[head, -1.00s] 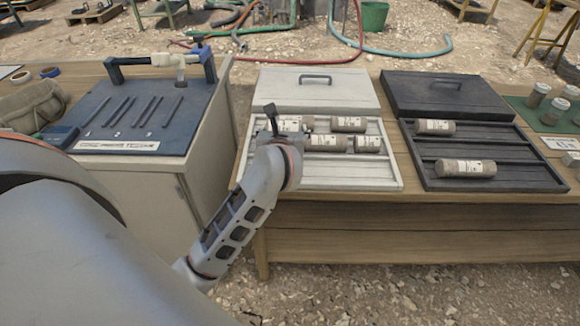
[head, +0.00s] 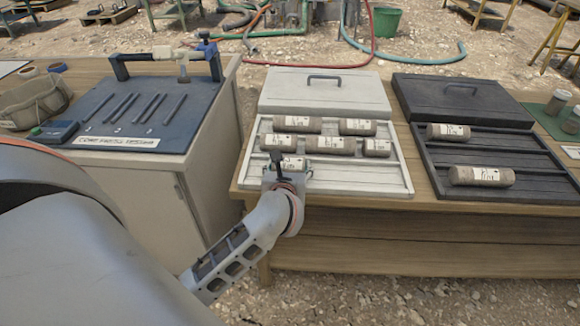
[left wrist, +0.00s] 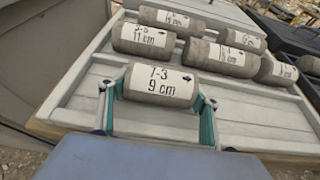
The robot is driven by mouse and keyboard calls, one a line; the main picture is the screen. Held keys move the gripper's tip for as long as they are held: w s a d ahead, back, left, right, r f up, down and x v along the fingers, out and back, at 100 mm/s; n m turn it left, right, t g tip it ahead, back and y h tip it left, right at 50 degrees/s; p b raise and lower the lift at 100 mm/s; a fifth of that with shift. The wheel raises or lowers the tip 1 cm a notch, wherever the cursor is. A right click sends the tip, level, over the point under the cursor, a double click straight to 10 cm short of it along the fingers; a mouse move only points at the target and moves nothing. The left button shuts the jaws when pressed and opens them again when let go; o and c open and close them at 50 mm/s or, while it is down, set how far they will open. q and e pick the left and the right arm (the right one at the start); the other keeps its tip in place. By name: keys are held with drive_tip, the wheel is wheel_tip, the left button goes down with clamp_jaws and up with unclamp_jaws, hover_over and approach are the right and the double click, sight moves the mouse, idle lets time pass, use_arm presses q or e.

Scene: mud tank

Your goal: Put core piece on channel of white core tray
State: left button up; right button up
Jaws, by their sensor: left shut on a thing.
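My left gripper (head: 283,166) is shut around a grey-brown core piece labelled 1-3, 9 cm (left wrist: 161,84). Its two fingers hold the core from both ends in the left wrist view (left wrist: 157,112). In the head view the held core (head: 295,162) is mostly hidden behind my wrist. It is over the left part of the white core tray (head: 365,186), in front of the rows of other cores. I cannot tell whether it touches the tray floor. The tray's front channels are bare to the right. My right gripper is not in view.
Several cores lie in the tray's back channels, among them one labelled 11 cm (left wrist: 144,40). The white lid (head: 345,92) lies behind. A dark tray (head: 535,170) with two cores stands to the right. A cabinet with a dark slotted top (head: 190,90) stands at left.

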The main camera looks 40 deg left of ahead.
use_arm(q)
drive_tip(key=shift+r, duration=0.2)
drive_tip(key=shift+f, duration=0.15)
drive_tip(key=o, duration=1.1)
drive_tip(key=shift+f, duration=0.2)
drive_tip(key=o, duration=0.4)
drive_tip(key=shift+r, duration=0.1)
drive_tip(key=shift+o, duration=0.2)
